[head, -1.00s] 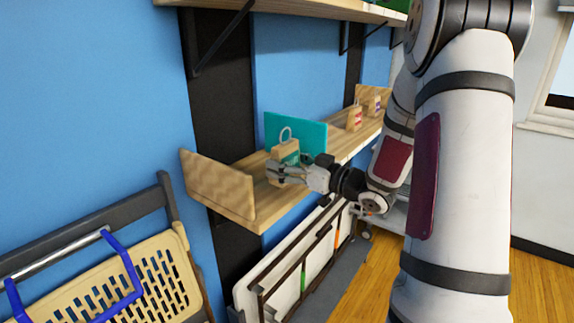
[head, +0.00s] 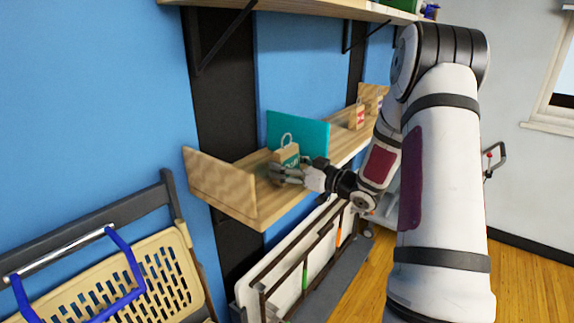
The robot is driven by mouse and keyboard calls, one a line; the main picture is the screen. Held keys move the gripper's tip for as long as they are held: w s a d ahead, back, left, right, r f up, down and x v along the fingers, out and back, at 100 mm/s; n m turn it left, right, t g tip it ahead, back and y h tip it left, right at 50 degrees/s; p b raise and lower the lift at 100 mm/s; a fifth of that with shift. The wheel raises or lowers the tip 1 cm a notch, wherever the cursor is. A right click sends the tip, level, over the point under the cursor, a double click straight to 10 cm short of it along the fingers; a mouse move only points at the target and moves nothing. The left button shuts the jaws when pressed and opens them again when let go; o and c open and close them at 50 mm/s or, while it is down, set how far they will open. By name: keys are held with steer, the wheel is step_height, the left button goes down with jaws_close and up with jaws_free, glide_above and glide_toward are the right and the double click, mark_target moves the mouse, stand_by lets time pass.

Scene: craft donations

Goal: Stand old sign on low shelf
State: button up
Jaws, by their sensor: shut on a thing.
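The old sign (head: 289,155) appears to be the tan, block-like piece with a wire loop on top and a dark green label on its front. It stands about upright over the near part of the low wooden shelf (head: 254,162), in front of a teal panel (head: 312,135). My gripper (head: 274,174) is shut on the sign's lower part from the front. The fingers hide the sign's bottom edge, so I cannot tell whether it touches the shelf board.
A raised wooden end board (head: 220,182) closes the shelf's near left end. Two similar tan pieces, one with a red label (head: 357,117), stand farther along. A higher shelf (head: 300,8) runs above. A folded beige chair (head: 150,275) leans below left.

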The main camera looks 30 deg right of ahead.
steer(key=shift+f, duration=0.1)
steer(key=o, duration=1.2)
steer(key=shift+o, duration=0.2)
